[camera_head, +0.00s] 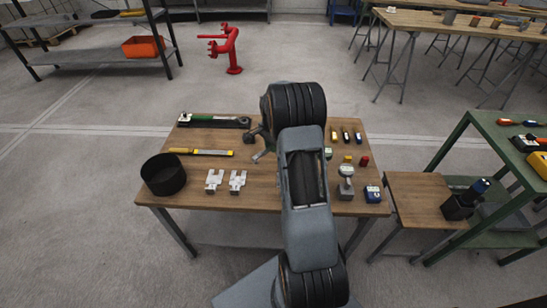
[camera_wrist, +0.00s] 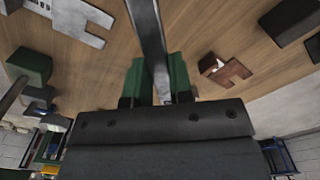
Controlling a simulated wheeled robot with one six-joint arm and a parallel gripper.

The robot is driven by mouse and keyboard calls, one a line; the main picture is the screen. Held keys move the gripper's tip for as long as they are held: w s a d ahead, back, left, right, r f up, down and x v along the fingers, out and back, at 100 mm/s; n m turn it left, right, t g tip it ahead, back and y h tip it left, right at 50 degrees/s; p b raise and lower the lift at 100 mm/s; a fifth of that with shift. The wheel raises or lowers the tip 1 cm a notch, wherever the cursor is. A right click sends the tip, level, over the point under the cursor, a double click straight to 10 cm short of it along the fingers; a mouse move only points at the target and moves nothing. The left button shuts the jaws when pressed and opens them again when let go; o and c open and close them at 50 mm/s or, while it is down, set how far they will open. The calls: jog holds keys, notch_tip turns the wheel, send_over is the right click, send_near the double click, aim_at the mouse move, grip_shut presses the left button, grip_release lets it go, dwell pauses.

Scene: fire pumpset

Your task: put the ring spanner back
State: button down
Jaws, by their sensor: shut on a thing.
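My gripper shows in the wrist view (camera_wrist: 160,85) with green pads shut on a flat grey metal bar, which I take to be the ring spanner (camera_wrist: 148,35). The bar runs from between the pads to the top edge of that view; its far end is out of frame. In the head view my arm covers the middle of the wooden table (camera_head: 265,202) and hides most of the gripper and the spanner. Whether the bar touches the table cannot be told. No empty place for the spanner can be clearly identified.
On the table's left are a black bowl (camera_head: 163,176), a yellow level (camera_head: 201,152), a tray with a green-handled tool (camera_head: 214,121) and two pale notched blocks (camera_head: 214,181). Small items and a blue box (camera_head: 373,194) stand at right. A green shelf (camera_head: 500,165) is beyond.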

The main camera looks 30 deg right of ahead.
aim_at(272, 162)
notch_tip(272, 162, down, 2)
jog(key=shift+a+f, duration=0.1)
jog(key=shift+f, duration=1.9)
jog(key=shift+f+b, duration=0.15)
jog(key=shift+b, duration=0.15)
jog(key=c, duration=1)
grip_release()
